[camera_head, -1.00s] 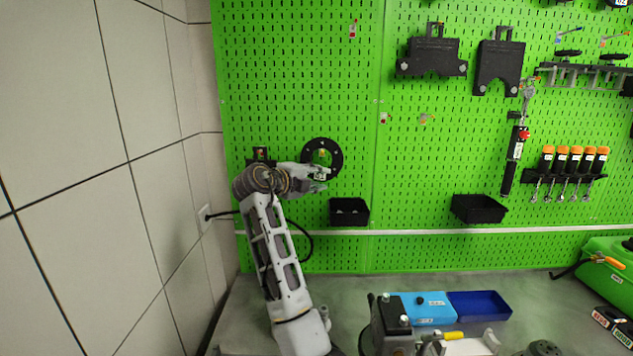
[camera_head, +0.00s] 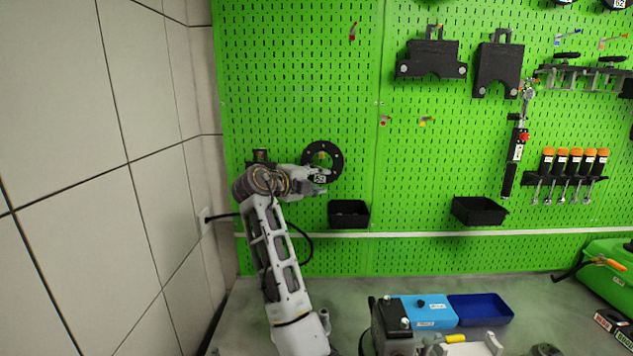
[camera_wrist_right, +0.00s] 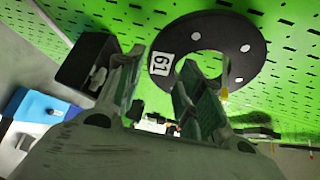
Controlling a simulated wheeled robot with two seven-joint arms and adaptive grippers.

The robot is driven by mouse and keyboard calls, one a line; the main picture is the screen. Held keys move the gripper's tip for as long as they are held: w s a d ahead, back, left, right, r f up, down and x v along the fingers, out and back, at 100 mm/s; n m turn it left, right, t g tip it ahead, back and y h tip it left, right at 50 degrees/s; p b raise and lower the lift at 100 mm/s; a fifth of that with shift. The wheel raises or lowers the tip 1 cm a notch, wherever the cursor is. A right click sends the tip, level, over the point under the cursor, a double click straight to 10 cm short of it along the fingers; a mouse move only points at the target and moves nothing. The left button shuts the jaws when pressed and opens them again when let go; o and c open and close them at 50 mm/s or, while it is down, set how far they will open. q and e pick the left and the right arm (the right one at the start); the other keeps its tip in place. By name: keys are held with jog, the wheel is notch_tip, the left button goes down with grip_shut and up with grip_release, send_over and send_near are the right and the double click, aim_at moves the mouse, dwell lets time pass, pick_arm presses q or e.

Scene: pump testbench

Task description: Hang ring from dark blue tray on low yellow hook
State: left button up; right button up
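The ring (camera_head: 331,148) is a flat black disc with a large central hole, set against the green pegboard. A small yellow part, apparently the low yellow hook (camera_head: 322,155), shows inside its hole. In the right wrist view the ring (camera_wrist_right: 245,45) carries a white "61" label, and a yellow tip (camera_wrist_right: 224,95) shows by its hole. My right gripper (camera_head: 322,179) is at the ring's lower edge. In the wrist view its fingers (camera_wrist_right: 160,75) stand apart, with the labelled edge between or just beyond the tips; contact is unclear. The dark blue tray (camera_head: 482,309) looks empty. My left gripper is not seen.
A black bin (camera_head: 348,214) hangs just below right of the ring, and another bin (camera_head: 479,210) farther right. A light blue tray (camera_head: 428,312) adjoins the dark blue one. Another yellow hook (camera_head: 426,121) is higher up. The tiled wall (camera_head: 165,200) is close on the left.

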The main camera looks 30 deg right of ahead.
jog(key=o, duration=0.3)
jog(key=shift+f, duration=0.1)
jog(key=shift+v, duration=3.8)
